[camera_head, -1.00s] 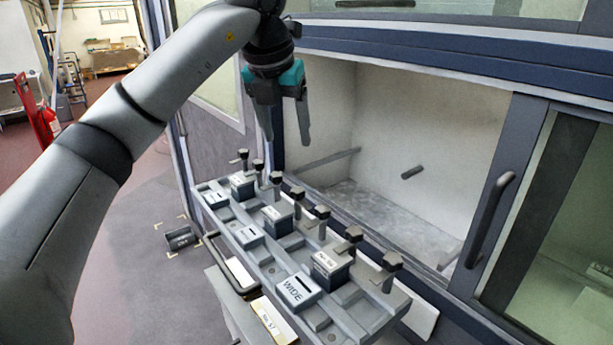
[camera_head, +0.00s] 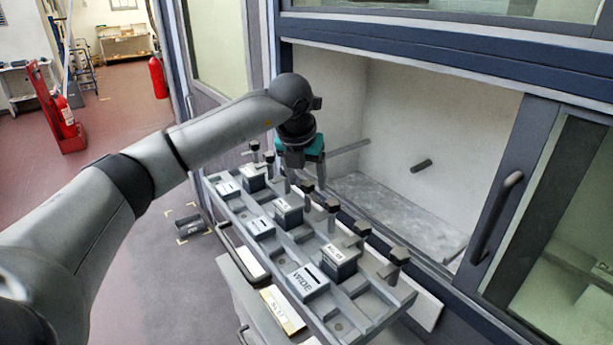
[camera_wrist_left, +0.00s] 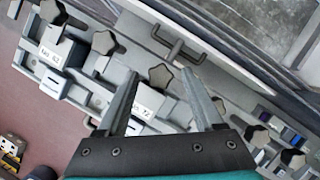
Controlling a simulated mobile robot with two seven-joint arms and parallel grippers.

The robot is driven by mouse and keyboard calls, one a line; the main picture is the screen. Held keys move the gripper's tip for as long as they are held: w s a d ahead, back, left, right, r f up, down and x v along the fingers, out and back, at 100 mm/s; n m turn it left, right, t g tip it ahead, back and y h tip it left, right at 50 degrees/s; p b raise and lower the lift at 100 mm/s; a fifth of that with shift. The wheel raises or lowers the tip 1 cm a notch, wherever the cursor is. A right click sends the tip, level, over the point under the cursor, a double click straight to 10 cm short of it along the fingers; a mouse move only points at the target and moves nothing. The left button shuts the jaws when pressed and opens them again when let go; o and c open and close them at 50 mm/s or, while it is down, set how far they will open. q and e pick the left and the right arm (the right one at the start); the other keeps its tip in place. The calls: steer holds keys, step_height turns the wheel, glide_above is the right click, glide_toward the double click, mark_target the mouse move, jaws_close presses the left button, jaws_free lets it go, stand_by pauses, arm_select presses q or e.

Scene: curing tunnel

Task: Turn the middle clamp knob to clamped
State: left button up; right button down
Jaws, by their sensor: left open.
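A grey fixture tray (camera_head: 347,325) carries a row of dark clamp knobs along its tunnel side. A knob near the middle of the row (camera_head: 306,187) shows just below my left gripper (camera_head: 304,187). My left gripper is open and points down, its fingers apart over the row. In the left wrist view a star-shaped knob (camera_wrist_left: 160,76) appears between the two fingertips (camera_wrist_left: 160,74). I cannot tell whether the fingers touch it. A neighbouring knob is hidden behind the gripper in the head view. My right gripper is not in view.
Labelled blocks stand on the tray, including a WIDE block (camera_head: 307,282). Nearer knobs (camera_head: 361,230) and (camera_head: 399,256) stand to the right. The tunnel opening (camera_head: 400,120) lies behind the row.

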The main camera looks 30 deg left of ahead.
arm_select(q)
jaws_close()
stand_by(0.6)
